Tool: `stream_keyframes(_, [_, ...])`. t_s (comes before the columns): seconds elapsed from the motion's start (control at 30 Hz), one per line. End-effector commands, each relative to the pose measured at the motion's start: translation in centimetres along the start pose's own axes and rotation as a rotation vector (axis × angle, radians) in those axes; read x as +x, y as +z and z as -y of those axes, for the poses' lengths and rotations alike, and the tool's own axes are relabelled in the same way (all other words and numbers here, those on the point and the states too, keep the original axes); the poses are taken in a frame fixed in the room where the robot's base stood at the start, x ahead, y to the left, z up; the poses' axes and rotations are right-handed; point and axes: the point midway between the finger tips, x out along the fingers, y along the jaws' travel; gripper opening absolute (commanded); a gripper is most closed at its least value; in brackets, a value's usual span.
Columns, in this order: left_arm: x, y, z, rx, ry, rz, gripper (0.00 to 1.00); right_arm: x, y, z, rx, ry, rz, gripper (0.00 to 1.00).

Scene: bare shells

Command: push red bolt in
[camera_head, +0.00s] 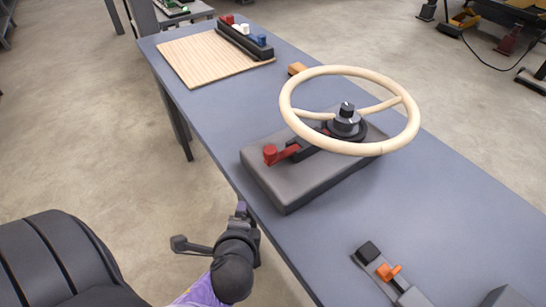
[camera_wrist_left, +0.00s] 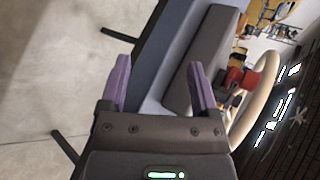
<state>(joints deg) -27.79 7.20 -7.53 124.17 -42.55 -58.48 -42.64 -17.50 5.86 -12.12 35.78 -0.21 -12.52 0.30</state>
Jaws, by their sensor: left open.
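My right gripper is not in view.
The blue-grey table (camera_head: 440,210) has clear room around the base. A wooden mat (camera_head: 205,60) and a dark rack (camera_head: 243,42) with coloured blocks lie at the far end. A small orange block (camera_head: 296,69) lies behind the wheel. A device with an orange lever (camera_head: 389,271) lies at the front.

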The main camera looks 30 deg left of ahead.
Motion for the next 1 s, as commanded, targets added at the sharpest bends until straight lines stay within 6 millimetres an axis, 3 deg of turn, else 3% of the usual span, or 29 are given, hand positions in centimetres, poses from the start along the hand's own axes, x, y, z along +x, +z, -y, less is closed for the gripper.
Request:
stream_keyframes(0.13, [-0.1, -0.2, 5.7, 0.632, -0.346, 0.132, 0.79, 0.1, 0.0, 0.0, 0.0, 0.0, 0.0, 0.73])
stream_keyframes(0.23, [-0.7, -1.5, 8.0, 1.039, -0.514, 0.243, 0.79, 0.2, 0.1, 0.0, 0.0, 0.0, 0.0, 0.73])
stream_keyframes(0.33, [-1.1, -2.7, 9.0, 1.303, -0.607, 0.326, 0.79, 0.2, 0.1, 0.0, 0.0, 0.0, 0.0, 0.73])
stream_keyframes(0.47, [-0.3, -3.2, 10.1, 1.387, -0.637, 0.357, 0.79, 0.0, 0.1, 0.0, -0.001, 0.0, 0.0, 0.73])
stream_keyframes(0.8, [5.3, -4.1, 14.3, 1.381, -0.634, 0.356, 0.79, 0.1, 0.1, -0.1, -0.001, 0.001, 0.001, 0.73])
stream_keyframes(1.0, [6.5, -4.3, 15.2, 1.381, -0.632, 0.354, 0.79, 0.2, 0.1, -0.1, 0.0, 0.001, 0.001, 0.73])
